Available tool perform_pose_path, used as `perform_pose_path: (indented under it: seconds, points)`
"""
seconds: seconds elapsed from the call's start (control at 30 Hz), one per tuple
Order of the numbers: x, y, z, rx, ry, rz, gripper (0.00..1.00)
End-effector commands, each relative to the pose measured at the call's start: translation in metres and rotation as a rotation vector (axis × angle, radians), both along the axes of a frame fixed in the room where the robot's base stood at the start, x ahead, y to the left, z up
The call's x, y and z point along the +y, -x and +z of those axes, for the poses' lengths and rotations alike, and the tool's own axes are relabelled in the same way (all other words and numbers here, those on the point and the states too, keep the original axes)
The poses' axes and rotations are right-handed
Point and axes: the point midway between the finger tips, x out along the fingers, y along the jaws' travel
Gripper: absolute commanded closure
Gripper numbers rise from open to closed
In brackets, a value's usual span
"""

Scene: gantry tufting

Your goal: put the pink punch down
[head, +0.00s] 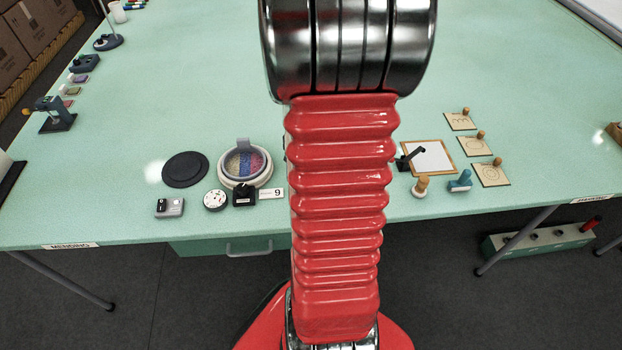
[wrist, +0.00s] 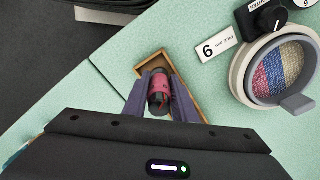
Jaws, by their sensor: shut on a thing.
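The pink punch (wrist: 160,92), a small pink and dark cylinder, is between the fingers of my gripper (wrist: 161,100) in the wrist view. My gripper is shut on it. Its end points toward a small wooden-rimmed tray (wrist: 148,68) on the green table, close to the table's edge. I cannot tell whether the punch touches the tray or hangs above it. In the head view my red arm hides the gripper, the punch and the tray.
A wood-framed white panel (head: 428,157) and wooden-knobbed pieces (head: 421,187) lie right. The table front between label and panel is hidden.

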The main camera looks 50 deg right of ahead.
Motion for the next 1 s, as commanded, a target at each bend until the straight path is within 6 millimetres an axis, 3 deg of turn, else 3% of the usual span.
perform_pose_path:
  seconds: [0.27,0.3,0.53,1.0]
  points:
    - [0.000,0.000,-0.002,0.000,0.000,0.001,0.93]
    - [0.000,0.000,-0.002,0.000,0.000,0.001,0.73]
    - [0.000,0.000,-0.002,0.000,0.000,0.001,0.57]
    - [0.000,-0.001,0.010,-0.002,0.002,0.001,0.57]
